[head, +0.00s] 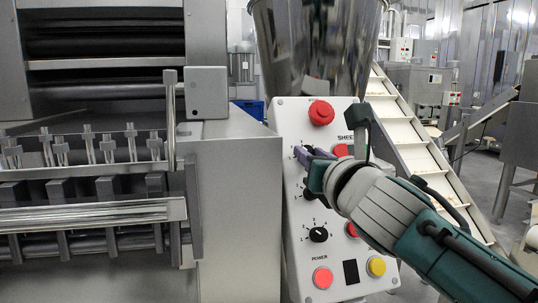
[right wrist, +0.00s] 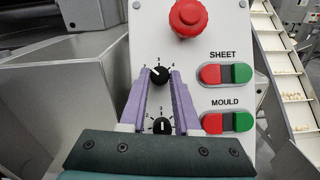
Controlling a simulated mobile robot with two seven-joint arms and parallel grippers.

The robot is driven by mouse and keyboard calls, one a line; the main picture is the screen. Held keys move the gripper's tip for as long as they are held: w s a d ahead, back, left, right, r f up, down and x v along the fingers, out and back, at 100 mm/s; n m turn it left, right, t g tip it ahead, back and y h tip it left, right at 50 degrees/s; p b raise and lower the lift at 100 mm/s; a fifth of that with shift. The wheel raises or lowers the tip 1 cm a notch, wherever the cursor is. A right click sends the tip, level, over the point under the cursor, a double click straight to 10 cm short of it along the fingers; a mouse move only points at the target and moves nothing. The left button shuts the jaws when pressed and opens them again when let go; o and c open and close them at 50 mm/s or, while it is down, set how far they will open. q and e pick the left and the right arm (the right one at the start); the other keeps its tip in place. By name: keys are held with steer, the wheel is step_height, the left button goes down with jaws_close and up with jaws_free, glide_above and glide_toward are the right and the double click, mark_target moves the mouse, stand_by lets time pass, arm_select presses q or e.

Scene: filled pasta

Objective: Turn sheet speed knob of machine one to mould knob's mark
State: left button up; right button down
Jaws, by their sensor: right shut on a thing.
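The sheet speed knob (right wrist: 160,76) is a black dial beside the SHEET label in the right wrist view. Its white mark points up and to the left, near the 2. The mould knob (right wrist: 162,126) sits below it, with its white mark pointing about straight up, near the 3. My right gripper (head: 303,153) reaches the panel from the right, its purple fingers shut on the sheet speed knob, one on each side. In the head view the gripper hides that knob. The mould knob shows partly below the gripper in the head view. My left gripper is not in view.
Red-green switches (right wrist: 226,74) lie right of the knobs. A grey machine housing (head: 238,220) stands close left; a sloped conveyor (head: 410,150) runs behind.

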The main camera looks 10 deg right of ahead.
steer(key=shift+m, duration=0.3)
steer(key=shift+a+f+m+h+b, duration=0.1)
steer(key=shift+a+m+h+b, duration=0.05)
steer(key=shift+m+h+b, duration=0.45)
steer(key=m+h, duration=0.1)
steer(key=m+b, duration=0.1)
steer(key=m, duration=0.1)
steer(key=shift+a+m+g+h, duration=0.15)
steer(key=shift+m+g+h, duration=0.15)
steer(key=shift+h, duration=0.1)
steer(key=m, duration=0.1)
steer(key=m+g+h, duration=0.1)
steer(key=m+h, duration=0.1)
steer(key=m, duration=0.1)
steer(key=shift+w+a+r, duration=0.1)
steer(key=shift+a+r, duration=0.05)
steer(key=shift+r, duration=0.1)
steer(key=shift+m+g+h, duration=0.6)
steer(key=shift+m+g, duration=0.2)
steer(key=shift+m, duration=0.7)
steer(key=c, duration=0.6)
jaws_free()
